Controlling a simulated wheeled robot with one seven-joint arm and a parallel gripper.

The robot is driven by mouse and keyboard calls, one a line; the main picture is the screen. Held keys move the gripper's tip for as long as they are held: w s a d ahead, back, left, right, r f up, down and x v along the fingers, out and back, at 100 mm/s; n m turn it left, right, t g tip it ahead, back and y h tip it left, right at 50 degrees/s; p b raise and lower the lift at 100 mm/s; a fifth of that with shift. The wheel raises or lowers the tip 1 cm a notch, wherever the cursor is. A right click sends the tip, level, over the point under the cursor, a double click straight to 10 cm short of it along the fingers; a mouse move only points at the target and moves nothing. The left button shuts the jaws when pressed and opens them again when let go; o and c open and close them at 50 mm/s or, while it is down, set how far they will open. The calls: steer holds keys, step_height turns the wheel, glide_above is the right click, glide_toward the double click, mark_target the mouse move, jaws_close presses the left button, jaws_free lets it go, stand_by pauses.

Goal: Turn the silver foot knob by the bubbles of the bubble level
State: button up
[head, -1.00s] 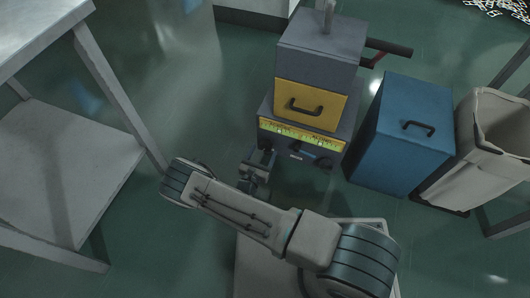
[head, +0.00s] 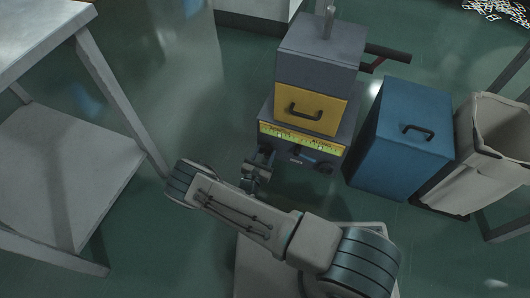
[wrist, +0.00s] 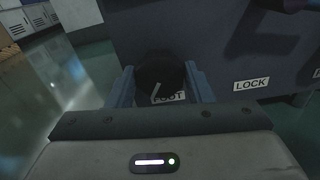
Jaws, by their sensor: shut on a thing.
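The foot knob (wrist: 160,72) is dark with a white pointer line in the wrist view, not visibly silver. A FOOT label (wrist: 170,97) shows below it, partly covered. My gripper (wrist: 163,84) is shut on the knob, one finger on each side. In the head view my gripper (head: 263,155) is at the lower left of the grey machine's front and hides the knob. A yellow-green scale strip (head: 300,141) runs across that front above it. I cannot make out bubbles on it.
The grey machine (head: 320,45) has a yellow drawer (head: 310,108) above the strip. Right of my gripper are a blue part (head: 303,156) and a dark knob (head: 325,168). A LOCK label (wrist: 251,84) shows nearby. A blue bin (head: 405,135) stands right, a metal table (head: 70,165) left.

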steer(key=shift+m, duration=0.4)
steer(key=o, duration=1)
steer(key=shift+s+a+p, duration=0.2)
steer(key=shift+s+p, duration=0.15)
steer(key=shift+s, duration=0.2)
steer(key=p+v, duration=0.3)
steer(key=v, duration=0.9)
steer(key=shift+s+p, duration=0.35)
steer(key=shift+a, duration=0.1)
